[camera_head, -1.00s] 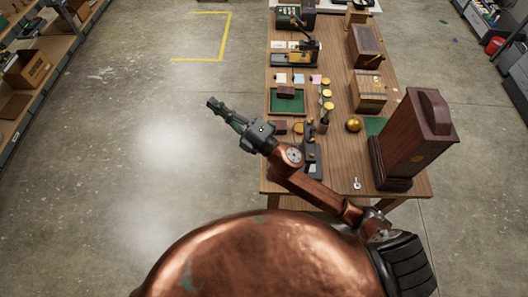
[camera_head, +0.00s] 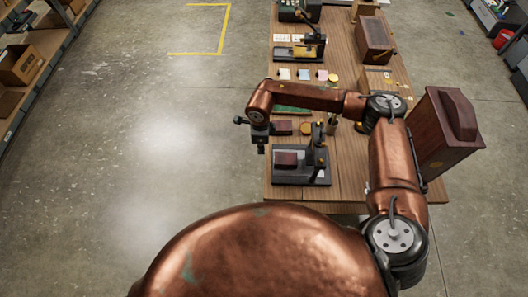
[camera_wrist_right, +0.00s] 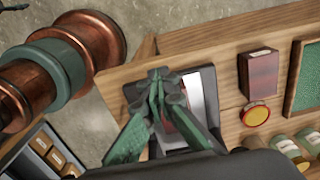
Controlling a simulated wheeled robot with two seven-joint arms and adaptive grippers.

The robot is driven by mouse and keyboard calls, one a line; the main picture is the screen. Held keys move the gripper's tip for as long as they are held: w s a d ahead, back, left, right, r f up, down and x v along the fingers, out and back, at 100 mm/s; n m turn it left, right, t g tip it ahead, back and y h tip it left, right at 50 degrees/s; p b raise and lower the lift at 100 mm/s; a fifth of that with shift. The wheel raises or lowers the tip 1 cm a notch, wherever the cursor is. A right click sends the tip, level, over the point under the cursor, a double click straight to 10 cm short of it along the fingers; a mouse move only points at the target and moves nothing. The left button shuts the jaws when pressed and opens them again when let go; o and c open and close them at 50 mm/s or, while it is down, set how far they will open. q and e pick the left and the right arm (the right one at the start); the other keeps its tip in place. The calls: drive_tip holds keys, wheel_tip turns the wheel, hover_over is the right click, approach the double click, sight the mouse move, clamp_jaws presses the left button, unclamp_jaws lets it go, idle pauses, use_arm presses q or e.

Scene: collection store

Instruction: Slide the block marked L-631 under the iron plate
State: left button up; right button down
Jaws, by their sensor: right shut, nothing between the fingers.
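A dark red block (camera_head: 286,159) sits on the dark base (camera_head: 318,178) of a small device at the table's near left corner. A second dark red block (camera_head: 282,127) lies farther back; in the right wrist view a dark red block with a pale label (camera_wrist_right: 259,75) lies on bare wood. I cannot read L-631 on any block, nor tell which dark part is the iron plate. My right gripper (camera_head: 261,150) points down by the table's left edge. In the wrist view its fingers (camera_wrist_right: 157,85) are shut and empty, partly covering the device and a reddish block on it.
A green-lined tray (camera_head: 292,109) is partly behind my right arm. A yellow-lidded jar (camera_wrist_right: 255,116) is beside the labelled block. A tall dark wooden case (camera_head: 440,135) stands at right. The floor left of the table is clear.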

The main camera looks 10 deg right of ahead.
sight(286, 160)
drive_tip(key=d+f+p, duration=0.1)
drive_tip(key=f, duration=0.1)
drive_tip(key=d+f, duration=0.1)
drive_tip(key=f, duration=0.2)
drive_tip(key=s+d+f+p, duration=0.1)
drive_tip(key=f, duration=0.2)
drive_tip(key=shift+s+f+p, duration=0.1)
drive_tip(key=shift+f+p, duration=0.05)
drive_tip(key=shift+p, duration=0.2)
drive_tip(key=shift+d, duration=0.35)
drive_tip(key=shift+f, duration=0.1)
